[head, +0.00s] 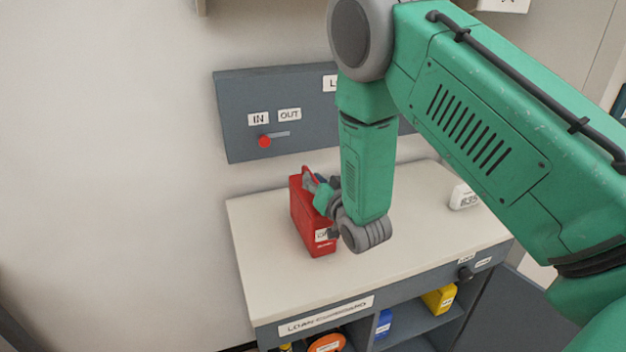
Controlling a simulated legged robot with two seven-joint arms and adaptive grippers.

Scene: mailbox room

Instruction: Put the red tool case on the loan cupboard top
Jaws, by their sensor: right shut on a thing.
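The red tool case (312,222) is upright at the loan cupboard top (270,280), towards its left part. Its base looks to be on or very close to the pale surface; I cannot tell for certain whether it touches. My right gripper (312,183) is shut on the case's handle at its upper end. My green right forearm and wrist hide part of the case's right side and the surface behind. The cupboard front carries a label reading LOAN CUPBOARD. My left gripper is not in view.
A grey wall panel (235,110) with IN and OUT labels and a red knob (264,141) is behind the cupboard. A white block (463,197) marked with digits stands at the top's right. Blue (384,322) and yellow (440,299) items sit on shelves below. The top's front left is clear.

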